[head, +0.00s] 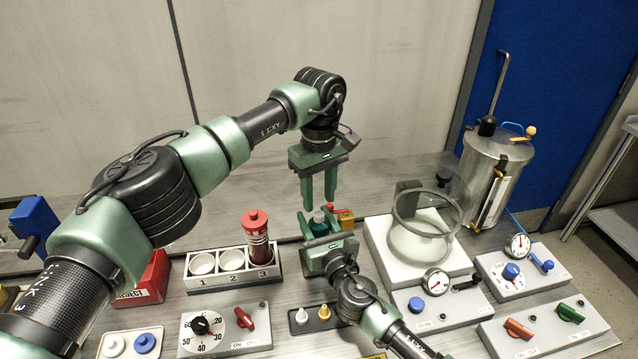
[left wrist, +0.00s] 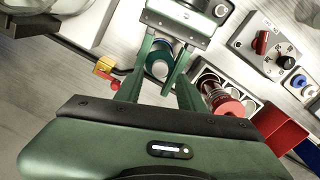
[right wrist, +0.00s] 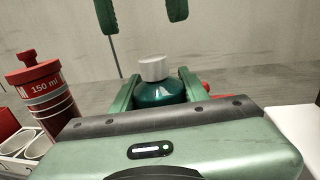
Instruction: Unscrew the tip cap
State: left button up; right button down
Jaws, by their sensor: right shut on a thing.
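A teal bottle (right wrist: 158,91) with a silver-grey cap (right wrist: 154,68) stands upright between the fingers of my right gripper (right wrist: 156,88). The right gripper is shut on the bottle below the cap, which stays clear of its fingers. In the head view, the bottle (head: 319,224) is partly hidden by the right gripper (head: 325,228). My left gripper (head: 319,190) points down above the bottle, open and empty. In the left wrist view, the cap (left wrist: 160,69) shows beyond the left gripper's spread fingers (left wrist: 160,92). The left fingers are apart from the cap.
A red-capped 150 ml cylinder (head: 257,238) stands in slot 3 of a white rack (head: 232,284). A glass vessel (head: 425,225) stands on a white base to the right. Control panels line the front.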

aim_at(319, 213)
pick_arm(q)
jog(key=shift+f, duration=2.15)
grip_shut()
